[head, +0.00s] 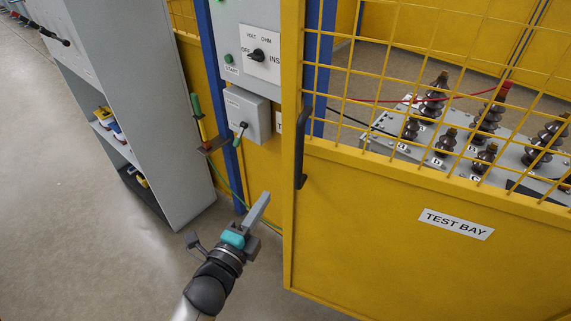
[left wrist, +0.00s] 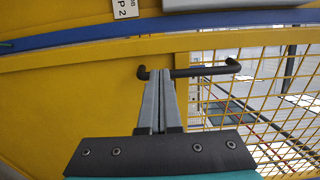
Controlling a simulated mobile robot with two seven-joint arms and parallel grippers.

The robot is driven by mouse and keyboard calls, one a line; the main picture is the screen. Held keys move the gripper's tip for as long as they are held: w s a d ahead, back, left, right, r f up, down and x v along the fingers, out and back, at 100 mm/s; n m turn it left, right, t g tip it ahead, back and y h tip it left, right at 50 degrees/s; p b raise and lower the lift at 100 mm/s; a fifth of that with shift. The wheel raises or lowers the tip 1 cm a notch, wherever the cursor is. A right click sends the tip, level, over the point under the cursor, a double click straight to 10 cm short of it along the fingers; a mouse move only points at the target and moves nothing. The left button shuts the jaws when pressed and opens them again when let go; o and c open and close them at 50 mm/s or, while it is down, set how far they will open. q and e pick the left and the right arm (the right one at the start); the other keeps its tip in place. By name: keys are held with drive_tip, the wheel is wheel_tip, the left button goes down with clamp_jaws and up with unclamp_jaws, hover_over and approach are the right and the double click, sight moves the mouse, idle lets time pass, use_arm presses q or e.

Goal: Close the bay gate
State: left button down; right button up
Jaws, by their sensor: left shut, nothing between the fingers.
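The yellow bay gate (head: 385,220) has a mesh upper half, a solid lower panel and a TEST BAY sign (head: 456,223). Its left edge stands out nearer to me than the blue post (head: 208,75), so it looks ajar. A black upright handle (head: 301,148) is on the gate near that edge. My left gripper (head: 264,198) is shut and empty, left of the gate edge and below the handle in the head view. In the left wrist view its fingertips (left wrist: 159,73) overlap the handle (left wrist: 208,71); I cannot tell whether they touch. My right gripper is not in view.
A grey control box (head: 246,114) and a switch panel (head: 259,55) are left of the gate. A grey shelf cabinet (head: 150,120) stands further left. Equipment with dark insulators (head: 434,100) is behind the mesh. The floor (head: 60,220) at left is clear.

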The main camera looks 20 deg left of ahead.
sight(290, 159)
use_arm(q)
drive_tip(key=w, duration=0.8)
drive_tip(key=w+d, duration=0.1)
drive_tip(key=w, duration=0.3)
drive_tip(key=shift+w+b, duration=0.1)
drive_tip(key=shift+b, duration=0.25)
